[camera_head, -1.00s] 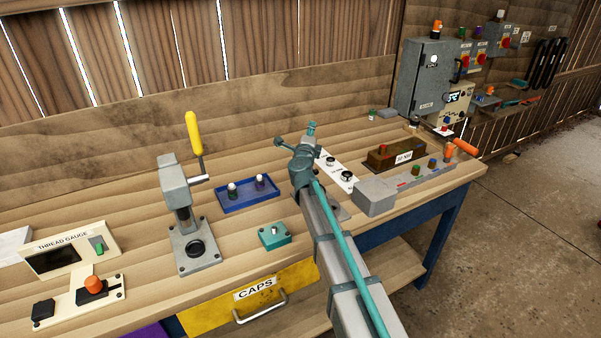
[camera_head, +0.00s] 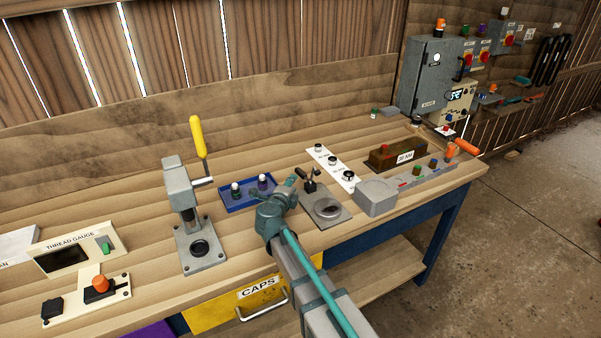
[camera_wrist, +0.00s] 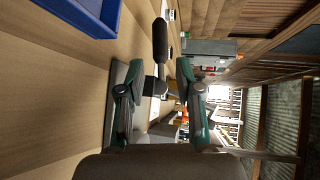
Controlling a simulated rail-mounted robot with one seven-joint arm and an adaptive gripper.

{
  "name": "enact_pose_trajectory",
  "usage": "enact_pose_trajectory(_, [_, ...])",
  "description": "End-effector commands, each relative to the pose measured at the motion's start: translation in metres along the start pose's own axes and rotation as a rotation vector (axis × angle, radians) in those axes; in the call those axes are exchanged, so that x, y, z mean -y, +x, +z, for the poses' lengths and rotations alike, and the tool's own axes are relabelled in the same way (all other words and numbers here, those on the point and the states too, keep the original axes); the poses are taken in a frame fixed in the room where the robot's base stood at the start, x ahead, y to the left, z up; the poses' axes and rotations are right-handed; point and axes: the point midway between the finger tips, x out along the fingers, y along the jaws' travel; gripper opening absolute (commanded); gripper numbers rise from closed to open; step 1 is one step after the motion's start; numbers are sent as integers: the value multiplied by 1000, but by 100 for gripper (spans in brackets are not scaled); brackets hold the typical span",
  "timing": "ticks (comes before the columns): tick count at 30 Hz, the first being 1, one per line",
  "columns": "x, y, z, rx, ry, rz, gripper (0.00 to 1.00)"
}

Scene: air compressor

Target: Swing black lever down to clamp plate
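The black lever (camera_head: 309,184) stands up at the back left of a grey plate (camera_head: 340,213) with a round recessed disc. Its dark handle (camera_wrist: 160,40) shows upright in the wrist view, ahead of the gap between my fingers. My gripper (camera_head: 292,186) is at the left side of the plate, close to the lever. In the wrist view my gripper (camera_wrist: 159,92) has its two teal fingers apart, with nothing visibly held. I cannot tell whether a finger touches the lever's lower part.
A blue tray (camera_head: 233,207) with two small fittings lies to the left, behind my gripper. A press with a yellow handle (camera_head: 198,136) stands further left. A grey box (camera_head: 375,198) and brown block (camera_head: 384,163) sit to the right, with a white strip (camera_head: 325,158) behind.

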Motion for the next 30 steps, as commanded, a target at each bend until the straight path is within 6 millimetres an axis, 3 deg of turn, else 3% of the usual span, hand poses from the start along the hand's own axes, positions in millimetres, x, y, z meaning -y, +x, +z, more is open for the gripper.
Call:
enact_pose_trajectory(5, [1, 18, 2, -2, 1, 1, 35])
enact_pose_trajectory(18, [2, 89, 2, -1, 2, 0, 35])
enact_pose_trajectory(24, [1, 104, 0, -1, 0, 0, 35])
enact_pose_trajectory(30, [0, 107, 0, 0, 1, 0, 35])
